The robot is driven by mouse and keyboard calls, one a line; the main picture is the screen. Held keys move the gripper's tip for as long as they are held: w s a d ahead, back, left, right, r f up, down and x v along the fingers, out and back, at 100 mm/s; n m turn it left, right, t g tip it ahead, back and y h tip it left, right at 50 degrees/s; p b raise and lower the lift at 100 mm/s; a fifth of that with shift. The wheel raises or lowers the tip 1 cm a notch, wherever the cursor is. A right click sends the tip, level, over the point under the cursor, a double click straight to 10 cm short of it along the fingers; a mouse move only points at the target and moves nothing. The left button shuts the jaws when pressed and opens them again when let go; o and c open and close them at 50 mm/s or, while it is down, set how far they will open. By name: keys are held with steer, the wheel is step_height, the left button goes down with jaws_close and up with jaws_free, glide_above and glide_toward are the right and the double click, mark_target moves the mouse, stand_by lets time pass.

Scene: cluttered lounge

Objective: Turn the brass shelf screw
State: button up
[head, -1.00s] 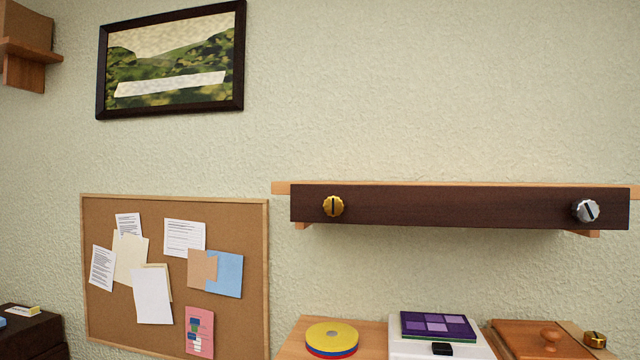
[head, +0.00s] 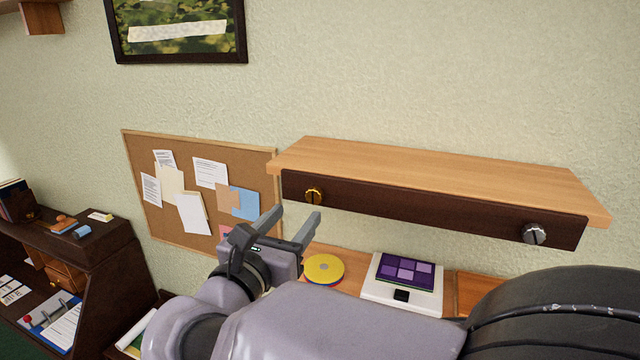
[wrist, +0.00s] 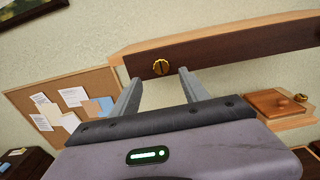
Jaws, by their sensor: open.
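The brass screw (head: 314,196) sits at the left end of the dark front board (head: 420,213) of the wall shelf. Its head has a dark, near-upright slot. In the wrist view the brass screw (wrist: 161,67) shows just beyond and between my fingertips. My gripper (head: 292,215) is open and empty, below and left of the screw in the head view, its two fingers pointing toward the shelf. My gripper (wrist: 160,78) appears apart from the screw. A silver screw (head: 535,233) sits at the right end of the same board.
A light wood shelf top (head: 440,175) juts out above the board. Below stand a stack of coloured discs (head: 323,268) and a white box with a purple panel (head: 405,272). A corkboard (head: 150,205) with papers hangs left.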

mark_target(313, 196)
steer(key=p+x, duration=0.1)
steer(key=x, duration=0.6)
steer(key=shift+w+d, duration=0.15)
steer(key=shift+c, duration=0.4)
jaws_close()
